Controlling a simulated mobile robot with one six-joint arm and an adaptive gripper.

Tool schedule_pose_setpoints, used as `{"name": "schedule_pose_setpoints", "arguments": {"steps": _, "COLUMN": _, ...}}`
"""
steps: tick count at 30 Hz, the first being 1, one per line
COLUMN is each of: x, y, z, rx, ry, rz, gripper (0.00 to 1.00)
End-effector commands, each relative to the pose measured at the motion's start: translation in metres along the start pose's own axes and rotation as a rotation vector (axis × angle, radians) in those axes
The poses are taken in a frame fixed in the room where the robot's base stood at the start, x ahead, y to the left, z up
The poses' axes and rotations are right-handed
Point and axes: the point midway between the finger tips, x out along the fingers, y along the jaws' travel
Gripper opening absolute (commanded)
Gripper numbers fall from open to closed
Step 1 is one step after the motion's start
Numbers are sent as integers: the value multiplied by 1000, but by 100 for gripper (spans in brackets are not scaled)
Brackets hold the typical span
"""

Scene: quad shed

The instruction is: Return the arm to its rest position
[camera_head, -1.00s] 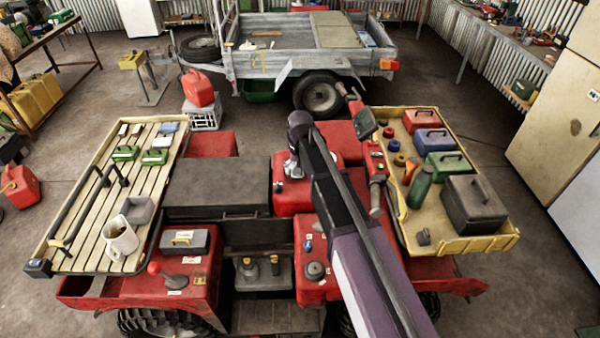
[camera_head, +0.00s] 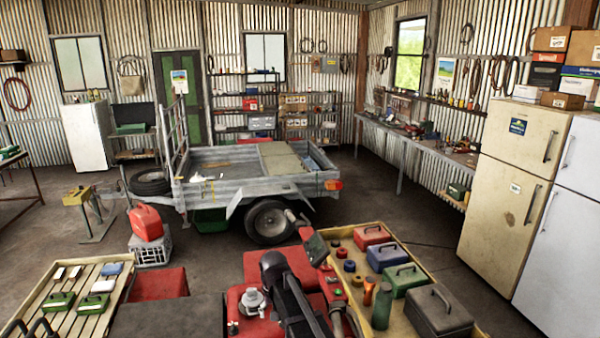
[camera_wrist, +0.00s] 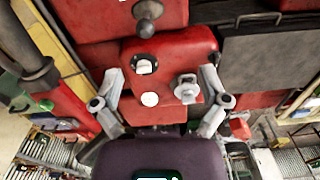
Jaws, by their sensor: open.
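My gripper (camera_wrist: 160,85) shows in the wrist view with its two grey fingers spread wide apart and nothing between them. It points at the red bodywork (camera_wrist: 125,60) of a quad, which carries a silver cap (camera_wrist: 186,90) and two small white round parts. In the head view my dark arm (camera_head: 290,295) reaches forward over the red quad, just right of the silver cap (camera_head: 252,301). My fingers cannot be made out in the head view.
A slatted rack (camera_head: 70,322) with small boxes is left of my arm; a yellow tray (camera_head: 440,290) with toolboxes is close on its right. A grey trailer (camera_head: 250,190) stands beyond. Fridges (camera_head: 510,170) line the right side.

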Motion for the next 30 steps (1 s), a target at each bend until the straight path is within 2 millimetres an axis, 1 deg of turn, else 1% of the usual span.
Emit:
{"name": "schedule_pose_setpoints", "arguments": {"steps": 1, "x": 0, "y": 20, "z": 12, "rx": 12, "ry": 3, "rz": 0, "gripper": 94}}
{"name": "schedule_pose_setpoints", "arguments": {"steps": 5, "x": -1, "y": 65, "z": 35, "rx": 38, "ry": 11, "rz": 1, "gripper": 94}}
{"name": "schedule_pose_setpoints", "arguments": {"steps": 6, "x": -2, "y": 80, "z": 43, "rx": 47, "ry": 14, "rz": 1, "gripper": 94}}
{"name": "schedule_pose_setpoints", "arguments": {"steps": 12, "x": -3, "y": 143, "z": 85, "rx": 87, "ry": 26, "rz": 4, "gripper": 94}}
{"name": "schedule_pose_setpoints", "arguments": {"steps": 15, "x": -4, "y": 168, "z": 105, "rx": 103, "ry": 31, "rz": 6, "gripper": 94}}
{"name": "schedule_pose_setpoints", "arguments": {"steps": 21, "x": -5, "y": 203, "z": 136, "rx": 130, "ry": 40, "rz": 9, "gripper": 94}}
{"name": "schedule_pose_setpoints", "arguments": {"steps": 28, "x": -6, "y": 230, "z": 167, "rx": 153, "ry": 47, "rz": 13, "gripper": 94}}
{"name": "schedule_pose_setpoints", "arguments": {"steps": 30, "x": 8, "y": 228, "z": 163, "rx": 149, "ry": 44, "rz": 13, "gripper": 94}}
